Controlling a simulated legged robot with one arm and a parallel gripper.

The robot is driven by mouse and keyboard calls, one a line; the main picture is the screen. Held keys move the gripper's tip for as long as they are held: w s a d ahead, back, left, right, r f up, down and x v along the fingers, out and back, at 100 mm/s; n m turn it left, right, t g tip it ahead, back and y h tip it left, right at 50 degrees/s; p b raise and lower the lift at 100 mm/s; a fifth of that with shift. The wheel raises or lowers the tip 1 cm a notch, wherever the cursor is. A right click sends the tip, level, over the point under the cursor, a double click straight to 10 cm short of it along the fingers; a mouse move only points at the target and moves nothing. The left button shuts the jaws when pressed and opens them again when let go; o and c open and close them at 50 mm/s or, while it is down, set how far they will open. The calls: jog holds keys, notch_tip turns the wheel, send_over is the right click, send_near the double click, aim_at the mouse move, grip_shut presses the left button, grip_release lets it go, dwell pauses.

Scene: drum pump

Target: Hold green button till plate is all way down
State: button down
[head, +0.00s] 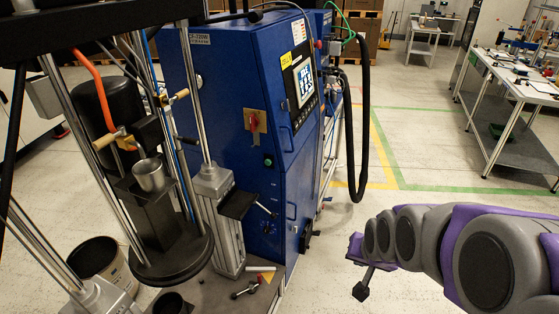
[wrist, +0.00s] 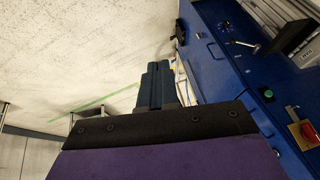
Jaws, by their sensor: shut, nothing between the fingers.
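A small green button (head: 268,161) sits on the side of the blue pump cabinet (head: 235,90), below a red rotary switch (head: 254,121). In the wrist view the green button (wrist: 267,94) is at the right, next to the red switch (wrist: 306,131). A round dark plate (head: 172,262) hangs between upright rods at the left, above the floor platform. My gripper (head: 361,270) is off to the right of the cabinet, apart from the button. In the wrist view its dark fingers (wrist: 157,82) are together and empty.
A lever handle (head: 262,207) sticks out by the cabinet's lower front. Black hoses (head: 365,120) hang behind the cabinet. A workbench (head: 505,75) stands at the right. Floor between cabinet and bench is clear. An open bucket (head: 98,262) stands at left.

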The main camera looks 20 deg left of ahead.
jog(key=w+a+f+t+y, duration=0.1)
jog(key=w+a+t+y, duration=0.15)
jog(key=w+a, duration=0.9)
jog(key=m+t+y+p, duration=0.3)
jog(key=t+y, duration=0.4)
send_near(268, 163)
jog(key=s+a, duration=0.3)
jog(key=s, duration=0.1)
jog(key=shift+s+a+f+t+y, duration=0.65)
jog(key=shift+a+y, duration=0.4)
jog(key=shift+a, duration=1.15)
jog(key=w+d, duration=0.1)
jog(key=w, duration=0.7)
jog(key=shift+w+d+r+b, duration=0.2)
jog(key=shift+w+d+b, duration=0.15)
jog(key=shift+w+b, duration=0.05)
